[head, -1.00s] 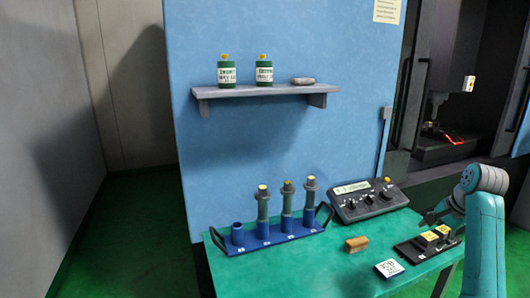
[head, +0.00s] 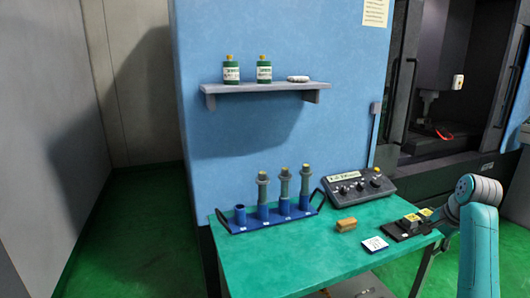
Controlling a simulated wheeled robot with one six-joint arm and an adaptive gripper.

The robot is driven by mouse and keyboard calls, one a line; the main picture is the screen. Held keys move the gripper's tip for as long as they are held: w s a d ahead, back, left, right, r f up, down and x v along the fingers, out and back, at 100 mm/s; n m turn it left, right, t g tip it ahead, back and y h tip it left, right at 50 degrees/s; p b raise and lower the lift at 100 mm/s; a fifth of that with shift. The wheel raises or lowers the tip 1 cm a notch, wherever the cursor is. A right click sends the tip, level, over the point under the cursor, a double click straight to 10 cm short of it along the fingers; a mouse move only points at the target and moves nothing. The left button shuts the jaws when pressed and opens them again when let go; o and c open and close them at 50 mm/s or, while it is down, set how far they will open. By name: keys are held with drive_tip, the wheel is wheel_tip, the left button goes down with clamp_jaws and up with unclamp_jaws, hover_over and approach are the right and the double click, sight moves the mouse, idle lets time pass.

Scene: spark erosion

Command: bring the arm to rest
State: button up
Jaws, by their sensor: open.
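My teal and grey arm stands at the right edge of the head view, bent at a round grey joint. My gripper (head: 441,217) is the dark end just left of that joint, small and partly hidden by the arm. It is open, with nothing visible in it, by the right end of the green table (head: 290,262). A black tray (head: 400,236) with dark blocks and yellow tops lies just left of it. I cannot tell whether the gripper touches the tray.
A blue rack (head: 232,226) with several sockets and upright holders stands at the table's back left. A control box (head: 345,187), a tan block (head: 346,225) and a white card (head: 375,244) are on the table. A shelf (head: 262,88) with two green bottles hangs above.

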drive_tip(key=s+a+f+n+t, duration=0.1)
drive_tip(key=s+a+f, duration=0.15)
drive_tip(key=f, duration=0.45)
drive_tip(key=s+a+f+n, duration=0.1)
drive_tip(key=a+f, duration=0.3)
drive_tip(key=f, duration=0.4)
drive_tip(key=s+a+f+t, duration=0.1)
drive_tip(key=s+a+f, duration=0.15)
drive_tip(key=f, duration=0.45)
drive_tip(key=s+a+f+n+t+h, duration=0.1)
drive_tip(key=s+a+f+n+t, duration=0.15)
drive_tip(key=s+a+f, duration=0.9)
drive_tip(key=s+a+r+n+t, duration=0.1)
drive_tip(key=s+a+n, duration=0.15)
drive_tip(key=s, duration=0.95)
drive_tip(key=s+a+r+n+t, duration=0.15)
drive_tip(key=s+a, duration=0.25)
drive_tip(key=s, duration=0.8)
drive_tip(key=s+a+r+n+t, duration=0.3)
drive_tip(key=s+r+n, duration=0.2)
drive_tip(key=s+r, duration=1.1)
drive_tip(key=shift+s+r+y, duration=0.15)
drive_tip(key=shift+s+y, duration=0.15)
drive_tip(key=shift+n, duration=0.25)
